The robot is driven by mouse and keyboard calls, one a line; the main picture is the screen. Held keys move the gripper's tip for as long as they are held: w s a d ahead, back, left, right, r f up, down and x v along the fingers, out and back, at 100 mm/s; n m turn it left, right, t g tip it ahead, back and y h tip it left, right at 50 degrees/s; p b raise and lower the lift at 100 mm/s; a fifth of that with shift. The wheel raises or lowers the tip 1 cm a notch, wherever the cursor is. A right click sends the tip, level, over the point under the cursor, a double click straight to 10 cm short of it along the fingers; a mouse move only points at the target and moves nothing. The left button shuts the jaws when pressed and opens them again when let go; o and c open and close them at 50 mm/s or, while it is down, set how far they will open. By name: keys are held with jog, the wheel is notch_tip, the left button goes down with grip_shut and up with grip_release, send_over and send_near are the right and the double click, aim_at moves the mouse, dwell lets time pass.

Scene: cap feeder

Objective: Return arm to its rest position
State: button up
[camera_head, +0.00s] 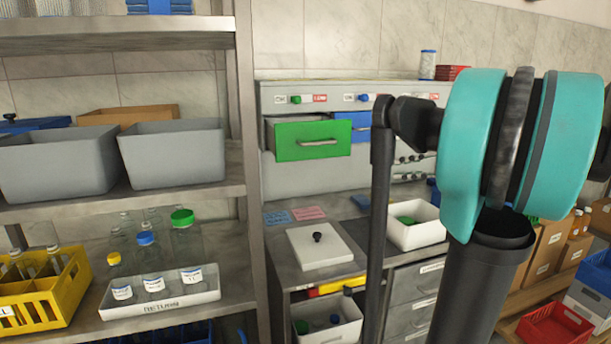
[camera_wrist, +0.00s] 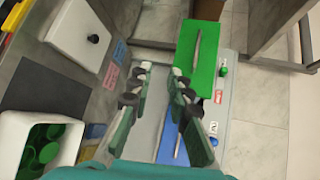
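My gripper (camera_wrist: 161,70) shows in the wrist view with its two fingers apart and nothing between them. It is in front of the grey cap feeder panel. The green drawer (camera_wrist: 207,38) is beyond the fingertips, and a blue drawer (camera_wrist: 169,143) lies below and behind the fingers in that view. In the head view, my teal and black arm fills the right side and hides part of the feeder. The gripper fingers cannot be made out there. The green drawer (camera_head: 312,140) sticks out of the feeder, with the blue drawer (camera_head: 361,122) to its right.
A white lid (camera_head: 318,248) with a black knob lies on the counter. A white bin (camera_head: 415,234) holding green caps stands right of it; it also shows in the wrist view (camera_wrist: 18,122). A steel shelf (camera_head: 235,180) with capped bottles and a yellow crate (camera_head: 40,310) stands left.

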jog(key=s+a+f+n+g+h, duration=0.1)
jog(key=s+a+f+h, duration=0.2)
jog(key=f, duration=0.7)
jog(key=s+a+f+n+g+h, duration=0.1)
jog(key=s+a+f+h, duration=0.25)
jog(key=f, duration=0.55)
jog(key=s+a+f+n+g+h, duration=0.1)
jog(key=s+a+f+g+h, duration=0.2)
jog(key=f, duration=0.7)
jog(key=s+d+f+n+t+h, duration=0.2)
jog(key=s+d+f+n+h, duration=0.1)
jog(key=s+f, duration=0.3)
jog(key=shift+s+f+n+t+h, duration=0.3)
jog(key=shift+f+n+h, duration=0.15)
jog(key=shift+f, duration=0.4)
